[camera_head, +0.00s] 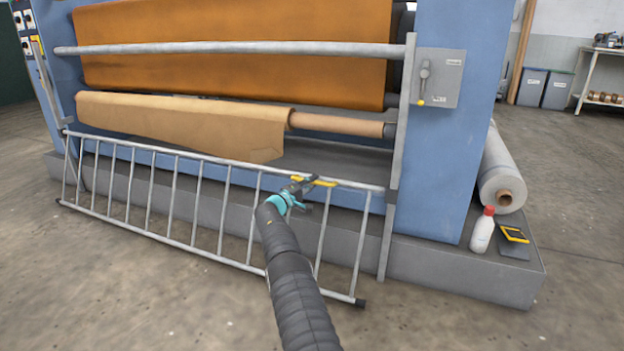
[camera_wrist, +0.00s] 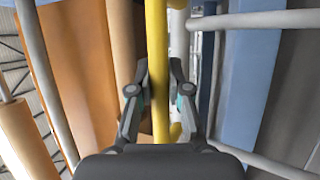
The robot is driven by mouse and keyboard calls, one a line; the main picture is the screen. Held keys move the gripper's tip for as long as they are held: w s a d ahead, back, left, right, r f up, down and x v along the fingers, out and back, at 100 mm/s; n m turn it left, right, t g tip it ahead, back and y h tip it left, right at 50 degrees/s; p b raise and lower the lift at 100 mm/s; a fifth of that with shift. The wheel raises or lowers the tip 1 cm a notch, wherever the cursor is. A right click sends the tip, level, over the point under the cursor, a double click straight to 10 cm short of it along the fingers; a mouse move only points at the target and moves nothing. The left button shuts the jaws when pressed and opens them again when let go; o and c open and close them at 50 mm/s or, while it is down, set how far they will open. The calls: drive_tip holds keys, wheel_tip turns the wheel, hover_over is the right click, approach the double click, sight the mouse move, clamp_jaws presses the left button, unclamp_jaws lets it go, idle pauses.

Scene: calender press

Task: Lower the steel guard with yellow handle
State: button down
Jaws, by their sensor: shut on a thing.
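The steel guard (camera_head: 192,209) is a barred frame across the lower front of the blue press, tilted with its lower edge out toward me. Its yellow handle (camera_head: 325,183) sits on the top rail, right of the middle. My gripper (camera_head: 300,187) is at the handle, at the end of my dark arm. In the wrist view the yellow handle (camera_wrist: 157,60) runs upright between the two fingers of my gripper (camera_wrist: 160,92), which are shut on it. My gripper hides part of the handle and top rail in the head view.
A fixed steel rail (camera_head: 230,48) crosses higher up before the orange roller (camera_head: 240,25). A grey switch box (camera_head: 439,78) is on the right post. The floor in front is clear.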

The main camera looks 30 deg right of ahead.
drive_tip(key=c, duration=1.1)
unclamp_jaws()
drive_tip(key=shift+d, duration=0.1)
drive_tip(key=shift+a, duration=0.25)
drive_tip(key=v, duration=1.1)
drive_tip(key=shift+a, duration=0.3)
drive_tip(key=shift+s, duration=0.1)
